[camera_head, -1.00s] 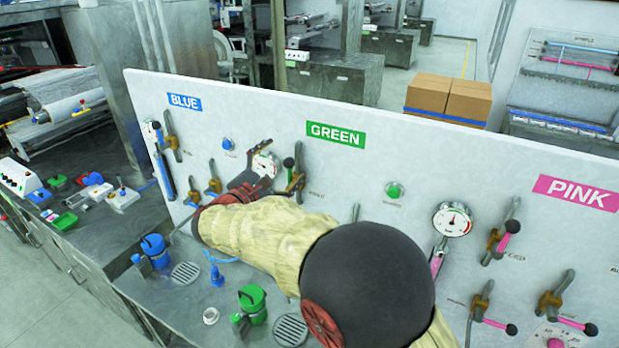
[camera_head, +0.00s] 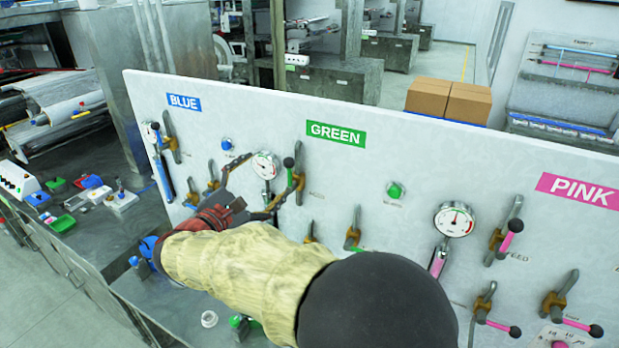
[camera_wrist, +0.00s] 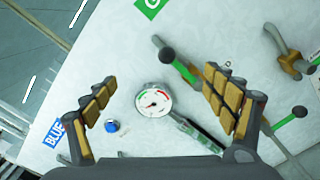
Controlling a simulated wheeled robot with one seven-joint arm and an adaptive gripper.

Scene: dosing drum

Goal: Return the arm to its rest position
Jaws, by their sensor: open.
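My gripper (camera_head: 256,188) is open and empty in front of the white panel (camera_head: 400,160), between the BLUE and GREEN labels. In the wrist view my gripper (camera_wrist: 160,105) has its two padded fingers spread wide. The round gauge (camera_wrist: 153,101) with a green handle shows between them, with a gap of panel on both sides. My sleeved arm reaches in from the lower right and hides part of the bench and the lower panel.
A black-knobbed green lever (camera_head: 289,163) is close to the right finger. A blue button (camera_head: 226,144) is at the upper left. The pink gauge (camera_head: 454,219) and levers are to the right. Blue (camera_head: 148,246) and green (camera_head: 240,323) bench items lie partly behind my arm.

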